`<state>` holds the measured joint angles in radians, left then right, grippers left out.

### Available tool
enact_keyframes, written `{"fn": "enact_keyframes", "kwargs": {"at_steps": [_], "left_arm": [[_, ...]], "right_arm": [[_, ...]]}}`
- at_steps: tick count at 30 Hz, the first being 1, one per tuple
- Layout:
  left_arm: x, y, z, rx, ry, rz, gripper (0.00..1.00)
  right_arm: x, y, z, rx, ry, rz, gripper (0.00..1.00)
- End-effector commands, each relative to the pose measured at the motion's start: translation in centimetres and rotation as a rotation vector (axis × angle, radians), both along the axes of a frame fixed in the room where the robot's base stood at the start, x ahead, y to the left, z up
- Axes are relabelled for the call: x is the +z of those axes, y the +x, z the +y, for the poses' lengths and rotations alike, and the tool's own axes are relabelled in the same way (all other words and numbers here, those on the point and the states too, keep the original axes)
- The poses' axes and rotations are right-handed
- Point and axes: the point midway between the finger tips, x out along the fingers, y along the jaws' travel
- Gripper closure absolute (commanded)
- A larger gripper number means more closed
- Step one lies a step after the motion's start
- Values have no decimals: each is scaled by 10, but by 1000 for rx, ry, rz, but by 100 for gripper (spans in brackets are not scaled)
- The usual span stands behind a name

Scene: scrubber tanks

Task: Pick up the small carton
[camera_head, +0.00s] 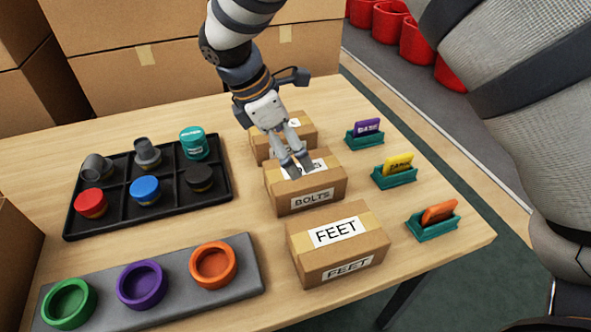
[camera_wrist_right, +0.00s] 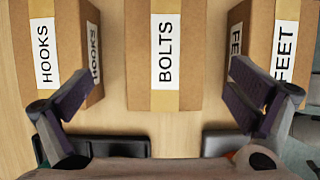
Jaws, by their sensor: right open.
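Several small brown cartons with tape and white labels stand in a row. The FEET carton (camera_head: 337,246) is at the front, the BOLTS carton (camera_head: 306,190) in the middle, and one at the back (camera_head: 283,135) reads HOOKS (camera_wrist_right: 55,50) in the wrist view. My right gripper (camera_head: 298,169) is open and empty over the BOLTS carton. In the wrist view the BOLTS carton (camera_wrist_right: 165,55) lies between the spread fingers, with the FEET carton (camera_wrist_right: 270,50) to the right. Whether the fingertips touch the carton is unclear. My left gripper is not seen.
A black tray (camera_head: 118,181) holds jars and coloured lids at the left. A grey block (camera_head: 185,290) with green, purple and orange rings is at the front left. Teal holders with cards (camera_head: 395,178) line the right edge. Large boxes (camera_head: 160,75) stand behind the table.

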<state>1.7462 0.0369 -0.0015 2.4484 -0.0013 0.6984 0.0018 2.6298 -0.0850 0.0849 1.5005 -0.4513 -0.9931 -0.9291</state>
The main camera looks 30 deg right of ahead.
Motion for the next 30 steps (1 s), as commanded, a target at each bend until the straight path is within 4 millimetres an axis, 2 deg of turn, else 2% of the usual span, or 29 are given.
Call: {"fn": "enact_keyframes", "kwargs": {"at_steps": [1, 7, 13, 16, 21, 22, 23, 28, 29, 30], "left_arm": [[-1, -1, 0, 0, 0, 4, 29], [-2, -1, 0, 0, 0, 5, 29], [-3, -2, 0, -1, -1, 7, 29], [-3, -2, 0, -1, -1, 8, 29], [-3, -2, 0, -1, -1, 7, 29], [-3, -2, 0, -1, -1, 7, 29], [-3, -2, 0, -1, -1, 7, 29], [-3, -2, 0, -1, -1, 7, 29], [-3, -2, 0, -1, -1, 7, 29], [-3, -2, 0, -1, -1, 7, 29]], "right_arm": [[-12, -2, -4, -1, 0, 6, 0], [-37, -5, -13, -1, 0, 2, 0], [-72, -12, -23, -1, 0, 2, 0], [-79, -12, -25, -1, 1, -1, 0], [-78, -12, -26, 0, 0, -2, 0], [-78, -12, -26, 0, 0, -2, 2], [-78, -12, -26, 0, 0, -2, 9], [-78, -12, -25, -1, 1, -2, 48], [-78, -12, -25, -1, 1, -2, 52], [-78, -12, -25, -1, 1, -2, 52]]}}
